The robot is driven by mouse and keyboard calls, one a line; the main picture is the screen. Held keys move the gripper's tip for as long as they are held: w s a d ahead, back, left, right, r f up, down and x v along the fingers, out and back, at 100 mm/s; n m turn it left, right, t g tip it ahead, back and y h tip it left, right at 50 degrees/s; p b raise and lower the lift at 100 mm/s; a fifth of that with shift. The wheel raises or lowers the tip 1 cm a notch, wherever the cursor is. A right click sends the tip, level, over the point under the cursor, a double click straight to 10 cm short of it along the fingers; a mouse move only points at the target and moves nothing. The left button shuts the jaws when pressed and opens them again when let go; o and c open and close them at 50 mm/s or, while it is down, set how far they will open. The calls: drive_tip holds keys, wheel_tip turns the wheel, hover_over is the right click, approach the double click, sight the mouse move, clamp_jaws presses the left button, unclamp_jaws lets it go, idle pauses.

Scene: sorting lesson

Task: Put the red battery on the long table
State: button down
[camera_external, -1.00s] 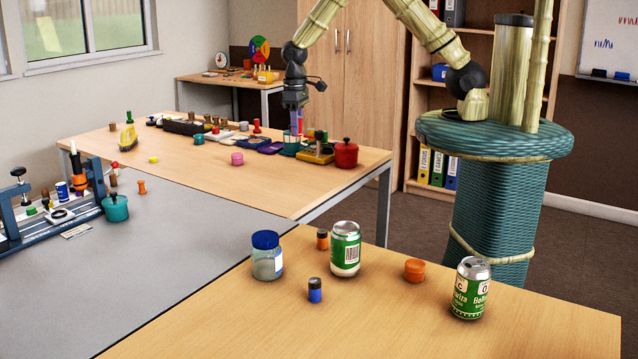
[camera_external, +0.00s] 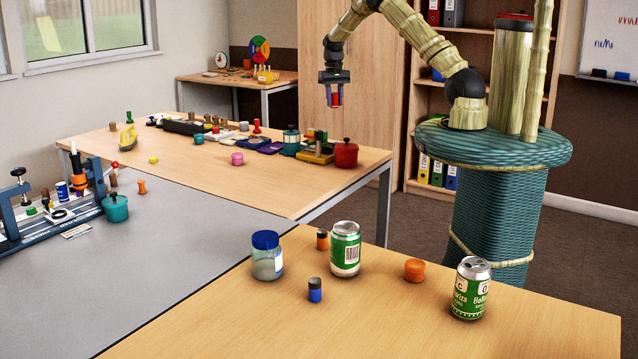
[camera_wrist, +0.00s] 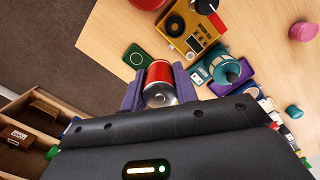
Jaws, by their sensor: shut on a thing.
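My gripper (camera_external: 334,98) is shut on the red battery (camera_external: 335,99) and holds it in the air, above and behind the right end of a wooden table (camera_external: 200,160) crowded with objects. In the wrist view the red battery (camera_wrist: 158,72) has a silver end and sits between my purple fingers. Two more surfaces show: a grey table (camera_external: 190,235) and a wooden table (camera_external: 400,325) in front. I cannot tell for sure which one is called the long table.
On the crowded table stand a red pot (camera_external: 346,154), a teal lantern-like thing (camera_external: 291,141) and a pink cylinder (camera_external: 237,159). The front table holds a blue-lidded jar (camera_external: 267,257), two green cans (camera_external: 345,250) and small cylinders. Its near part is clear.

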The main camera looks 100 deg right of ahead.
drive_tip(key=s+d+m, duration=0.2)
drive_tip(key=s+d, duration=0.3)
drive_tip(key=s, duration=0.2)
wheel_tip(320, 180, down, 11)
drive_tip(key=shift+a, duration=0.15)
drive_tip(key=shift+s+b, duration=0.1)
drive_tip(key=shift+b, duration=0.2)
drive_tip(key=shift+f+b, duration=2.2)
drive_tip(key=shift+f, duration=1.1)
drive_tip(key=shift+f, duration=0.35)
drive_tip(key=c, duration=1)
unclamp_jaws()
drive_tip(key=shift+r, duration=0.1)
